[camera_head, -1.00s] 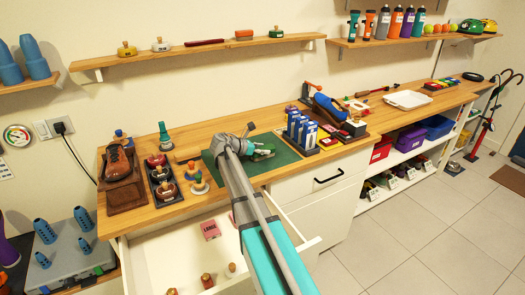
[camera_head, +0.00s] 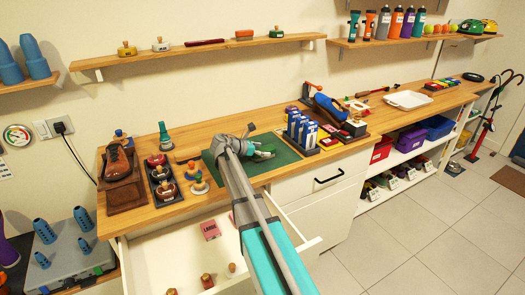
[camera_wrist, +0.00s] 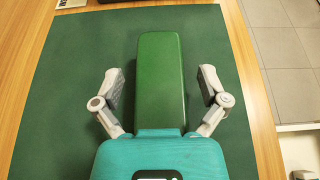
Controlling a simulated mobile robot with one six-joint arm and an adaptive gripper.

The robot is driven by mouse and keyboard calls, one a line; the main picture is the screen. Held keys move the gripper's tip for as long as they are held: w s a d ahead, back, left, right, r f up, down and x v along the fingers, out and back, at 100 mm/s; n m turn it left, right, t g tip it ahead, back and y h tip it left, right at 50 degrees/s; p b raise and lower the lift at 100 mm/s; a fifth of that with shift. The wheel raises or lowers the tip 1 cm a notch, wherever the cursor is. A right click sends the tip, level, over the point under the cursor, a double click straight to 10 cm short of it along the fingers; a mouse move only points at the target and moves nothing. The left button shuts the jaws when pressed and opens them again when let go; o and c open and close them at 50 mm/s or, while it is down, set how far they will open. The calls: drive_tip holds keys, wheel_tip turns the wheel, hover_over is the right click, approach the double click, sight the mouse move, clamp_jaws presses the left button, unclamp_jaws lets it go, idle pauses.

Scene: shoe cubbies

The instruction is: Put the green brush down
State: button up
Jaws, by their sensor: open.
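The green brush (camera_wrist: 160,85) lies on the dark green mat (camera_wrist: 70,110) in the wrist view, lengthwise between my fingers. My gripper (camera_wrist: 160,88) is open, with one finger on each side of the brush and a gap visible on both sides. In the head view my gripper (camera_head: 262,152) is low over the green mat (camera_head: 285,152) on the wooden counter. The brush is mostly hidden there by my gripper and arm.
A rack of blue-and-white boxes (camera_head: 302,130) stands just right of the mat. A tray of round-handled brushes (camera_head: 163,180) and a brown shoe on a block (camera_head: 120,163) are to the left. An open drawer (camera_head: 180,250) is below the counter.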

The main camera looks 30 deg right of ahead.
drive_tip(key=p+v, duration=0.2)
drive_tip(key=v, duration=0.2)
drive_tip(key=p+v, duration=0.2)
drive_tip(key=v, duration=0.2)
drive_tip(key=r+p+v, duration=0.1)
drive_tip(key=p+v, duration=0.1)
drive_tip(key=v, duration=0.3)
drive_tip(key=shift+d, duration=0.25)
drive_tip(key=shift+a, duration=0.45)
drive_tip(key=s+a+f+m+y, duration=0.3)
drive_tip(key=s+m, duration=0.3)
drive_tip(key=s, duration=0.2)
drive_tip(key=s+a+f+m+y, duration=0.4)
drive_tip(key=s+a+m+y, duration=0.1)
drive_tip(key=s, duration=0.4)
drive_tip(key=s+a+f+m+y, duration=0.4)
drive_tip(key=s+a+m+y, duration=0.1)
drive_tip(key=s+m, duration=0.2)
drive_tip(key=shift+s+f, duration=0.2)
drive_tip(key=shift+s, duration=0.6)
